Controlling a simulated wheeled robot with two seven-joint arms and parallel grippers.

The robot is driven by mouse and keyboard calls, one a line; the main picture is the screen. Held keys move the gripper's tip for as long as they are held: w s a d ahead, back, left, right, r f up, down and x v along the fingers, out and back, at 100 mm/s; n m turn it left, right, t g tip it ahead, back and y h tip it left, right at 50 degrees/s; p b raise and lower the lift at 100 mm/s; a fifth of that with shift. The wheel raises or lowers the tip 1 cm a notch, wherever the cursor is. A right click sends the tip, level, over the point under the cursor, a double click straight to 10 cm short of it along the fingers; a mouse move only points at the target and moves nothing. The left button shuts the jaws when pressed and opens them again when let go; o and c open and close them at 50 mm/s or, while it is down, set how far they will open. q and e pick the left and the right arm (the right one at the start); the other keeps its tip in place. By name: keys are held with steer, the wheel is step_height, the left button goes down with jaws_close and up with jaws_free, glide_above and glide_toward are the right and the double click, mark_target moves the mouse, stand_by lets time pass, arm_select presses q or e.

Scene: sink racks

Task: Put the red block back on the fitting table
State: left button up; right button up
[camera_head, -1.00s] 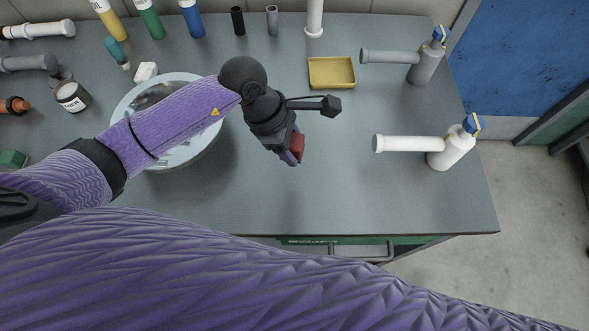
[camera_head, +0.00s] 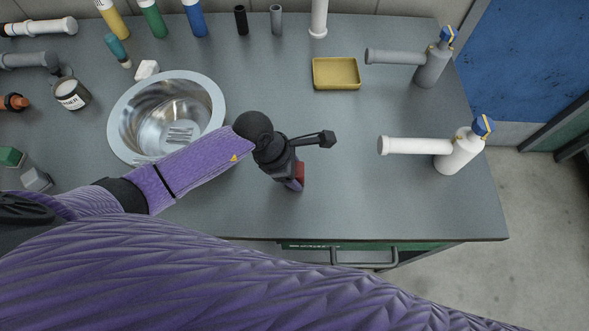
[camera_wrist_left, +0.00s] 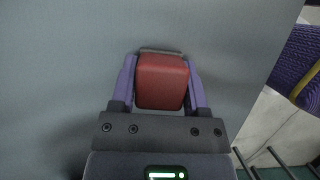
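The red block (camera_wrist_left: 162,82) sits between the two purple fingers of my left gripper (camera_wrist_left: 161,88) in the left wrist view, with a finger against each side. In the head view the red block (camera_head: 301,171) shows as a small red patch beside the left gripper (camera_head: 297,183), over the front middle of the grey table (camera_head: 375,205). I cannot tell whether the block touches the tabletop. The left gripper is shut on the block. My right gripper is not in view.
A round metal sink basin (camera_head: 166,115) lies left of the gripper. A yellow tray (camera_head: 336,73) is behind it. The front right of the table is clear.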

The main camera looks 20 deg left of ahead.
arm_select(q)
steer(key=o, duration=0.4)
steer(key=shift+a+r, duration=0.1)
steer(key=shift+r, duration=0.3)
steer(key=p+v, duration=0.3)
steer(key=v, duration=0.8)
steer(key=shift+a+r, duration=0.1)
steer(key=shift+r, duration=0.15)
